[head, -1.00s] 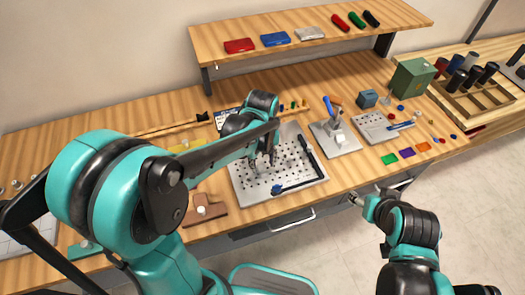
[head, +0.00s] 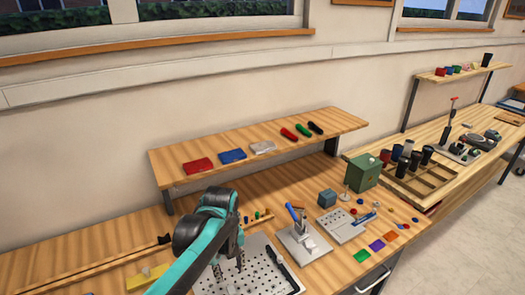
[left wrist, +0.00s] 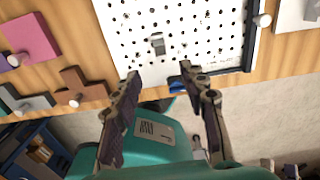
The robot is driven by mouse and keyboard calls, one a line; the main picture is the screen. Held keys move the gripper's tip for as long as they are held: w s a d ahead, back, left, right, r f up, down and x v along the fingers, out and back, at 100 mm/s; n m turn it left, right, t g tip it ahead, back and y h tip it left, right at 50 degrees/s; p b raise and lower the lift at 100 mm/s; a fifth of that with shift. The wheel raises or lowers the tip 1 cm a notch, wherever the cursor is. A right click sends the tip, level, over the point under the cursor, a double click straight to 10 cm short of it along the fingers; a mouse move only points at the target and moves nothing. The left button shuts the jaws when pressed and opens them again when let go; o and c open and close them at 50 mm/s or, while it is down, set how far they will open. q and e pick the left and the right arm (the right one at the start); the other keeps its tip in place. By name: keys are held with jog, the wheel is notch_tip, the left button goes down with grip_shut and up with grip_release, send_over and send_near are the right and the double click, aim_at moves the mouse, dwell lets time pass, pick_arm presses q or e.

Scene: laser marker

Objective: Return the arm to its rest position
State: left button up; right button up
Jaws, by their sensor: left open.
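My left arm comes in from the bottom of the head view. Its left gripper (head: 229,267) hangs over the left part of the perforated plate (head: 268,278). In the left wrist view the left gripper (left wrist: 160,71) is open, with its fingers apart and nothing between them. The perforated plate (left wrist: 200,40) lies beyond the fingertips there, with a small grey piece (left wrist: 157,44) on it. My right arm and right gripper are not in view.
A shelf (head: 345,122) with coloured blocks stands behind the plate. A lever press (head: 300,232), a grey tray (head: 345,228) and a green box (head: 362,172) are to the right. Brown (left wrist: 78,88) and pink (left wrist: 35,38) knobbed pieces lie left of the plate in the wrist view.

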pick_arm(q)
jog(key=s+a+n+t, duration=0.2)
jog(key=s+n, duration=0.3)
jog(key=n, duration=0.9)
jog(key=s+a+n+t, duration=0.3)
jog(key=s+n+t, duration=0.1)
jog(key=n, duration=1.1)
jog(key=shift+s+r+t, duration=0.35)
jog(key=shift+r+t, duration=0.1)
jog(key=shift+t, duration=0.15)
